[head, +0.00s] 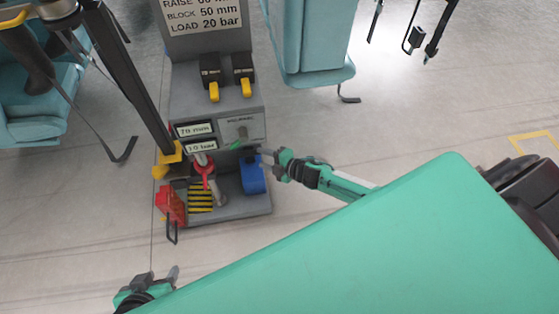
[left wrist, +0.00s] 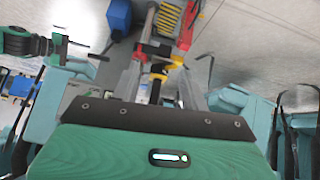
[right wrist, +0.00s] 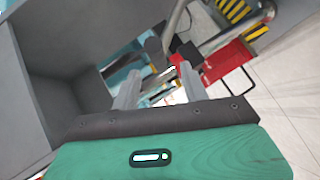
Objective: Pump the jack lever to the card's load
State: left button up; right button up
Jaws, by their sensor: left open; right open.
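The card (head: 205,14) tops the grey stand and reads BLOCK 50 mm and LOAD 20 bar; its RAISE figure is partly cut off. Below it, one display (head: 194,129) reads about 70 mm and another (head: 201,146) seems to read 10 bar. A red and grey part (head: 205,172), possibly the jack lever, stands over the yellow-striped plate. My right gripper (head: 262,157) is open and empty at the stand's right side, close above a blue block (head: 253,178). My left gripper (head: 160,279) is open and empty, low and apart from the stand.
A red holder (head: 171,204) is at the stand's left foot. A dark post (head: 130,75) with a yellow foot leans at the left. Teal seats (head: 312,45) flank the stand. Floor in front is clear.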

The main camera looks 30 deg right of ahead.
pick_arm(q)
jog(key=shift+s+a+r+g+y+p, duration=0.2)
jog(key=shift+s+a+g, duration=0.2)
jog(key=shift+a, duration=0.2)
jog(key=shift+s+a+r+g+y+p, duration=0.1)
jog(key=shift+s+a+g+y+p, duration=0.1)
jog(key=shift+s+a+g, duration=0.25)
pick_arm(e)
jog(key=v, duration=0.6)
jog(key=shift+s+d+r, duration=0.15)
jog(key=shift+s+r, duration=0.05)
jog(key=shift+s, duration=0.05)
pick_arm(q)
jog(key=shift+w, duration=0.1)
pick_arm(e)
jog(key=shift+c, duration=0.3)
